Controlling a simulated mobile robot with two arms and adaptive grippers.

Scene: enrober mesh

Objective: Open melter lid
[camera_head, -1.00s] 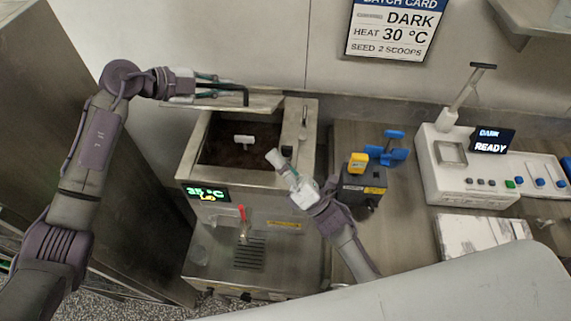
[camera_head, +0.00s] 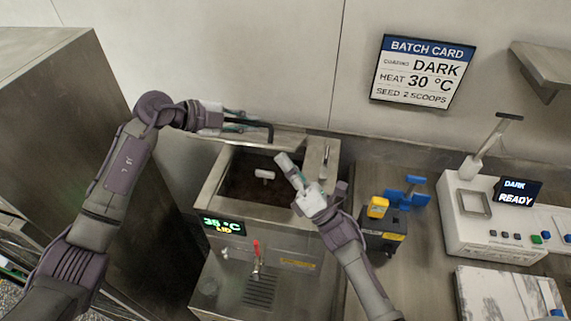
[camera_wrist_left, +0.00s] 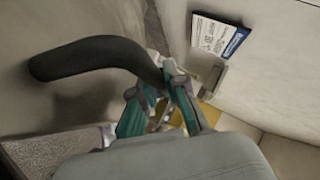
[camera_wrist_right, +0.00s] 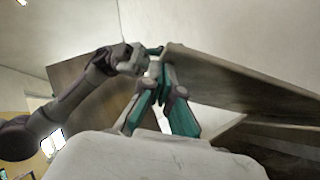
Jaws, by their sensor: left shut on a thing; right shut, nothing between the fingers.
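The melter (camera_head: 222,190) is a steel box with an open tank of dark brown contents and a white stirrer piece (camera_head: 264,174) inside. Its lid (camera_head: 285,139) stands raised at the tank's rear edge, seen nearly edge-on. My left gripper (camera_head: 250,126) is shut on the black bent lid handle (camera_head: 269,131); the handle also shows large in the left wrist view (camera_wrist_left: 95,60). My right gripper (camera_head: 284,161) is shut and empty above the tank's right part, in front of the lid. In the right wrist view its teal fingers (camera_wrist_right: 158,75) are together beside a flat grey panel (camera_wrist_right: 235,85).
The melter display (camera_head: 224,226) reads 35 °C and LID. A batch card (camera_head: 422,72) on the wall reads DARK, 30 °C, 2 scoops. Right of the melter stand a dark box with a yellow top (camera_head: 378,207), a blue item (camera_head: 405,193) and a white machine (camera_head: 480,235) showing READY.

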